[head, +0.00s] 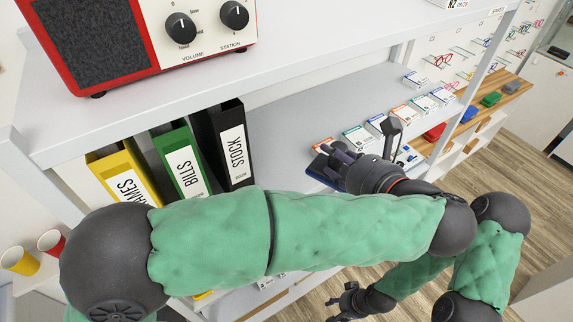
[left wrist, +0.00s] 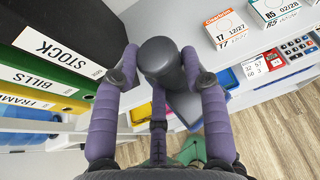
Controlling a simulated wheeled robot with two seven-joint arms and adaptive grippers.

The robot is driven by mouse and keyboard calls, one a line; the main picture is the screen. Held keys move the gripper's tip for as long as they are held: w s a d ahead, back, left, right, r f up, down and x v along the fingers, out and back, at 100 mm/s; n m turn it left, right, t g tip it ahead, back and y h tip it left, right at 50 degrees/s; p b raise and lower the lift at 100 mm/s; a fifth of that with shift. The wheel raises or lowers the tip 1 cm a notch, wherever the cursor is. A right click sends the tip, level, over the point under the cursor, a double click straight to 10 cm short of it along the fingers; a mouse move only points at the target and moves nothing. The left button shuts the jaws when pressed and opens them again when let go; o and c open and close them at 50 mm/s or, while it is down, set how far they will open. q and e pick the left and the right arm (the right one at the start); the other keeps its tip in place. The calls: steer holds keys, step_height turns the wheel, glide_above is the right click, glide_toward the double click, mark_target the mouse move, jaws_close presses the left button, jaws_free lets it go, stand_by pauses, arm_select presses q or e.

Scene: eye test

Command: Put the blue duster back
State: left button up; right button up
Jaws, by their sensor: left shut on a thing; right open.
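The blue duster (head: 317,164) shows in the head view as a dark blue flat part at the middle shelf's front edge, partly hidden by my left gripper (head: 345,162). In the left wrist view, the purple fingers of my left gripper (left wrist: 160,80) are shut on its dark grey rounded handle (left wrist: 160,57). A dark blue slab (left wrist: 185,106) shows beneath the handle. I cannot tell whether the duster touches the shelf. My right gripper (head: 347,299) is open and empty, low in the head view, in front of the shelving.
Yellow, green and black binders (head: 221,143) stand left on the middle shelf (head: 285,112). Small labelled boxes (head: 361,137) line its right part. A red radio (head: 150,40) stands on the upper shelf. Coloured objects (head: 435,131) lie on a wooden ledge at right. Bare shelf shows between binders and boxes.

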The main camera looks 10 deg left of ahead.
arm_select(q)
steer(key=w+a+f, duration=0.3)
steer(key=f, duration=0.1)
steer(key=w+a+f, duration=0.3)
steer(key=a+f, duration=0.1)
steer(key=w+a+f, duration=0.2)
steer(key=a+f, duration=0.1)
steer(key=f, duration=0.1)
steer(key=shift+w+a, duration=0.35)
steer(key=shift+w, duration=0.05)
steer(key=shift+f+p, duration=0.3)
steer(key=shift+f, duration=0.15)
steer(key=shift+f, duration=0.15)
steer(key=o, duration=1.2)
steer(key=shift+o, duration=0.2)
